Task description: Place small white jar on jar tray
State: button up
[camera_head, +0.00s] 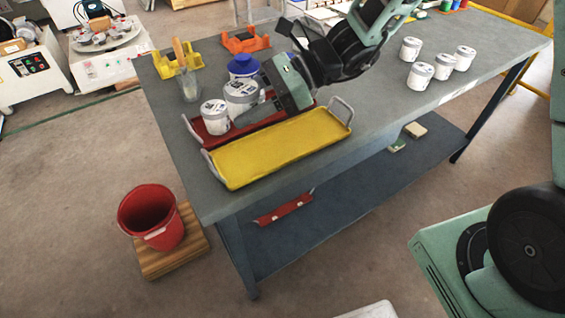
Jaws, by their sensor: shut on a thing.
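My gripper (262,93) reaches down from the upper right over the red tray (267,119). It is shut on a small white jar (240,97), which is partly hidden by the gripper and sits at or just above the tray; I cannot tell if it touches. Another white jar (215,117) stands upright at the left end of the red tray. Several more white jars (420,76) stand in a group on the right of the table.
An empty yellow tray (280,149) with metal handles lies in front of the red tray. A glass with a wooden-handled tool (189,85) and yellow (176,63) and orange (245,42) holders stand behind. The grey tabletop (385,95) is clear in the middle.

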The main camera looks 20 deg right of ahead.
aim_at(245, 161)
jog(key=shift+s+a+f+n+g+b, duration=0.15)
jog(key=shift+s+a+g+b, duration=0.05)
jog(key=shift+s+a, duration=0.25)
jog(key=shift+s+a+f+n+g+b, duration=0.1)
jog(key=shift+s+a+n+g+b, duration=0.1)
jog(key=shift+s+a, duration=0.25)
notch_tip(245, 161, down, 10)
jog(key=shift+r+b, duration=0.25)
jog(key=shift+b, duration=0.1)
jog(key=shift+f, duration=0.15)
jog(key=o, duration=0.7)
jog(key=shift+o, duration=0.3)
